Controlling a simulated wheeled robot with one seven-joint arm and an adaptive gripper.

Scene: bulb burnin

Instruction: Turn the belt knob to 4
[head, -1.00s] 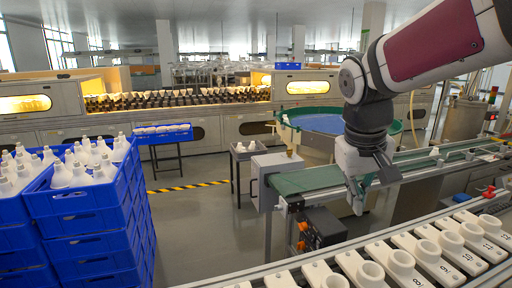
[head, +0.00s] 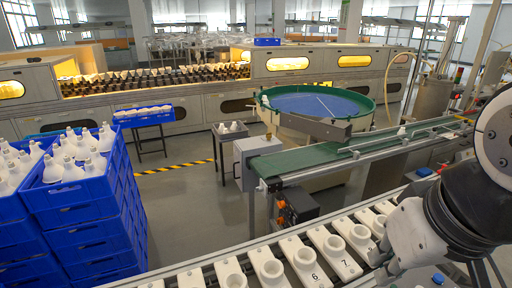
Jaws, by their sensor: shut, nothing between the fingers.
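A black control box (head: 301,207) hangs under the near end of the green belt (head: 300,160). Orange knob-like parts (head: 280,212) show at its left side. They are too small for me to read any scale or setting, and I cannot tell which one is the belt knob. My gripper (head: 388,268) is at the lower right, over the row of numbered white holders and well to the right of the control box. It is shut and empty. Its fingertips are partly hard to make out against the holders.
The line of white holders (head: 307,262) crosses the front. Stacked blue crates (head: 85,205) with white bulbs stand at the left. A round blue-topped feeder (head: 318,103) is behind the belt. A small table (head: 231,132) stands left of the belt. The floor between crates and belt is clear.

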